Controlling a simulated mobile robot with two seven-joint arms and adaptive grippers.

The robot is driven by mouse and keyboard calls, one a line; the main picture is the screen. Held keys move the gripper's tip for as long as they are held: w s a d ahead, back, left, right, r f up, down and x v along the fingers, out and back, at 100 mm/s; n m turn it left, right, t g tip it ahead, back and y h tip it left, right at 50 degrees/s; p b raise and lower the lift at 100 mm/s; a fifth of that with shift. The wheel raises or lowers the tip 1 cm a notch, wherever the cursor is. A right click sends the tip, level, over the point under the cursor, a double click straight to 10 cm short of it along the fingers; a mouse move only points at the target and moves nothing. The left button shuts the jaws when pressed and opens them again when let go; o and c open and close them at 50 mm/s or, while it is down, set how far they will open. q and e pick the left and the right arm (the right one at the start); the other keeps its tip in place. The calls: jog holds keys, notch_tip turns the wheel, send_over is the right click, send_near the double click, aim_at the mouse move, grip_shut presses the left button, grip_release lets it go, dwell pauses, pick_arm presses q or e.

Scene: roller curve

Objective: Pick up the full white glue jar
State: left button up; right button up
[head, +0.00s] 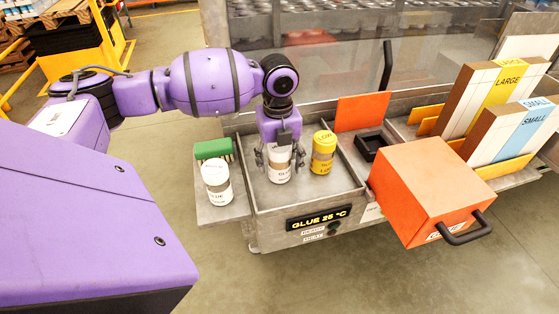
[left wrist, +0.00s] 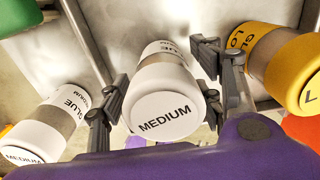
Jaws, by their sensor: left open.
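A white glue jar (head: 280,170) stands upright in the grey metal tray, with my left gripper (head: 279,158) down over it. In the left wrist view this jar (left wrist: 165,105) reads MEDIUM on its lid and sits between the fingers of my left gripper (left wrist: 162,88). The fingers are open on either side of it; I cannot tell whether any finger touches it. A second white glue jar (head: 216,188) stands on the side shelf at left; it also shows in the left wrist view (left wrist: 42,130). I cannot tell how full either jar is. My right gripper is not in view.
A yellow jar (head: 323,155) stands close on the right of the gripped-around jar. A green brush-like block (head: 212,148) lies behind the left jar. An orange box with a handle (head: 425,190) and a small black tray (head: 371,145) are further right. The tray's front has a GLUE 25 °C sign (head: 319,218).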

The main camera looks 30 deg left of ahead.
pick_arm(q)
jog(key=c, duration=1.3)
jog(key=shift+c, duration=0.3)
jog(key=shift+r, duration=0.2)
